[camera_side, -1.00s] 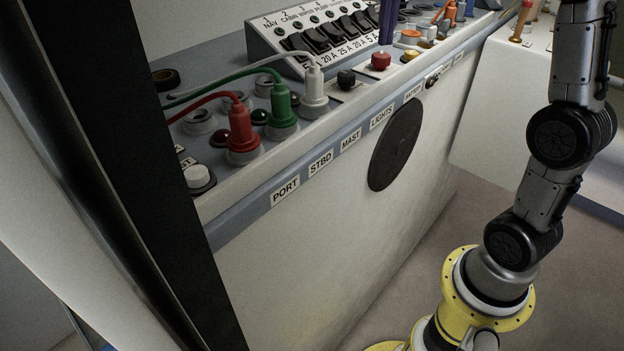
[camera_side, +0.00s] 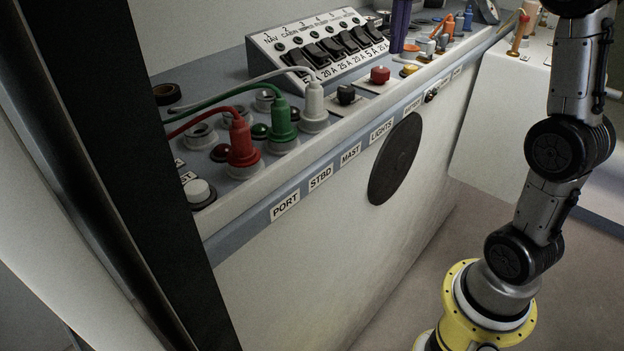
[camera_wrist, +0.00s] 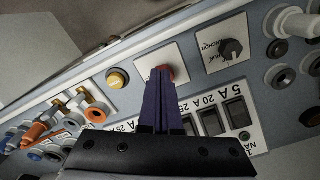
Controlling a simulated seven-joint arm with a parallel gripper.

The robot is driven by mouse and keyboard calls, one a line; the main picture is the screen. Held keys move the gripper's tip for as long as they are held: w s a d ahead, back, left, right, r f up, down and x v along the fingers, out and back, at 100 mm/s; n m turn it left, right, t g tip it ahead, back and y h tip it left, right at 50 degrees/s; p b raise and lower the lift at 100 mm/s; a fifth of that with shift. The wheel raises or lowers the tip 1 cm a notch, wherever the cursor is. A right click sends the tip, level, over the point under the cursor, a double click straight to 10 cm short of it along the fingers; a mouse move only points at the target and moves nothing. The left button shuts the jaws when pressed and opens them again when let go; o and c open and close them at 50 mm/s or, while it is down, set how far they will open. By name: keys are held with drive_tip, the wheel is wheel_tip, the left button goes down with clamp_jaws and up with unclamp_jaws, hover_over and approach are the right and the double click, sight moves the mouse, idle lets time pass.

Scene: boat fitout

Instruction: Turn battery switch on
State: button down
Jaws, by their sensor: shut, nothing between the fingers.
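A red knob (camera_side: 380,75) sits on a white plate on the console top, beside a black knob (camera_side: 346,94) on its own plate. I take the red knob for the battery switch, but its plate's writing is not readable. In the wrist view the red knob (camera_wrist: 169,70) is mostly hidden behind my fingertips. My gripper (camera_wrist: 160,72) is shut and empty, its purple fingers together. In the side view the gripper (camera_side: 398,48) shows just behind and to the right of the red knob. I cannot tell whether they touch.
A raised breaker panel (camera_side: 318,45) with a row of black rockers stands behind the knobs. A yellow button (camera_wrist: 117,79) is close to the red knob's plate. Red (camera_side: 241,140), green (camera_side: 281,120) and white (camera_side: 314,100) cabled plugs stand at the near end.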

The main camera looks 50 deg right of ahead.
drive_tip(key=shift+f, duration=2.65)
drive_tip(key=shift+w+d, duration=0.1)
drive_tip(key=shift+w, duration=0.2)
drive_tip(key=shift+w+a, duration=0.15)
drive_tip(key=shift+a, duration=0.3)
drive_tip(key=shift+s+a, duration=0.1)
drive_tip(key=shift+s, duration=0.25)
wheel_tip(320, 180, up, 6)
drive_tip(key=shift+a, duration=0.1)
